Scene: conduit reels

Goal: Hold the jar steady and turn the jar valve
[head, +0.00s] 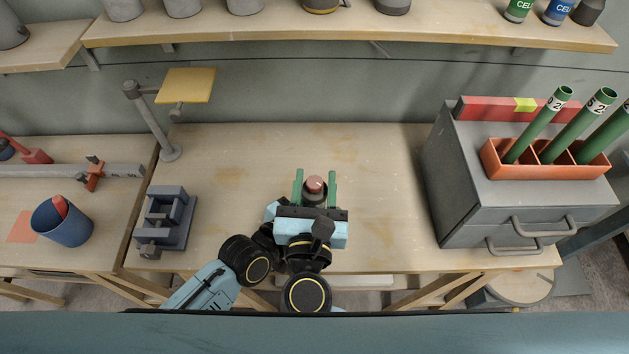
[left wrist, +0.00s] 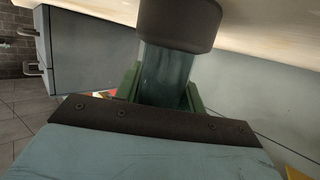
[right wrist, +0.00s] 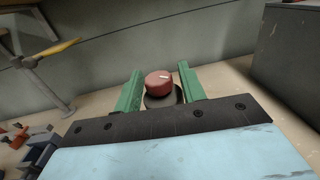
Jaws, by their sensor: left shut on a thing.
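The jar has a dark top with a red round valve (head: 315,184) on it, on the workbench. In the right wrist view the valve (right wrist: 158,83) has a white mark. My right gripper (head: 315,187) is open, with its green fingers on either side of the valve and gaps between. In the left wrist view the jar (left wrist: 165,75) has a clear, dark-tinted body and a dark wide end. My left gripper (left wrist: 160,90) is shut on the jar body, a green finger on each side. In the head view my left gripper and most of the jar are hidden.
A grey clamp-like fixture (head: 166,219) and a stand with a yellow plate (head: 186,85) are to the left. A grey drawer cabinet (head: 520,180) with an orange holder of green tubes (head: 538,125) is to the right. The bench between is mostly clear.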

